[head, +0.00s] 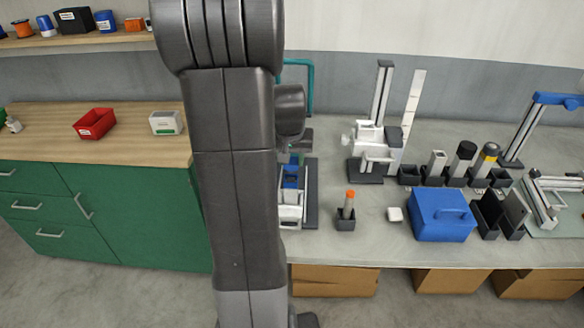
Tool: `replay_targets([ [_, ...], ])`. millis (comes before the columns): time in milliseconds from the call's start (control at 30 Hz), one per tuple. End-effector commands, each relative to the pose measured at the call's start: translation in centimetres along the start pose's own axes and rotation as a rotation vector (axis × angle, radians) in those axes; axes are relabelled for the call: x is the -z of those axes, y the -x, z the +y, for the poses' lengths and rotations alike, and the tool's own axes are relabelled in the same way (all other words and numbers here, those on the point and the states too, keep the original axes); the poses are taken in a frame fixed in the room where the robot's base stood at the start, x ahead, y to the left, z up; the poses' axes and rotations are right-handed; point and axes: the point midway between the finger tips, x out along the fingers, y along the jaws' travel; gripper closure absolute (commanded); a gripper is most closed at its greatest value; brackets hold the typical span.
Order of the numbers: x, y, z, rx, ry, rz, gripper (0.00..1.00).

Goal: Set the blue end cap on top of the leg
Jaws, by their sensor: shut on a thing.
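My own arm stands upright across the middle of the head view and hides part of the bench behind it. My gripper cannot be made out; its fingers and anything in them are hidden behind the arm. A blue piece (291,176) shows at the arm's right edge, above a white fixture (290,213), both partly hidden; I cannot tell if it is the blue end cap. A short upright grey post with an orange top (349,200) stands in a small black holder (345,222). A light square post (437,162) stands in a dark holder further back. I cannot tell which is the leg.
A blue box (441,215) and a small white block (395,214) stand near the bench's front edge. Behind are a white column device (371,135) and several dark holders. A red bin (95,123) sits on the wooden counter at left. Bare bench lies around the white block.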

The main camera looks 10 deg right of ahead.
Motion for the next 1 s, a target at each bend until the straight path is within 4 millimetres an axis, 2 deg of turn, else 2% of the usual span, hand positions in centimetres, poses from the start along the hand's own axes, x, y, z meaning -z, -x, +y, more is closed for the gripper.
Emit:
replay_targets([
  [267,-1.1,-3.3,0.0,-0.001,0.0,-0.004,0.84],
  [667,-1.3,-4.0,0.0,0.0,0.0,-0.001,0.84],
  [700,-1.3,-4.0,0.0,0.0,0.0,-0.001,0.61],
  [800,-1.2,-3.8,0.0,0.0,0.0,-0.001,0.41],
  [1000,-1.2,-3.8,0.0,0.0,0.0,-0.001,0.41],
])
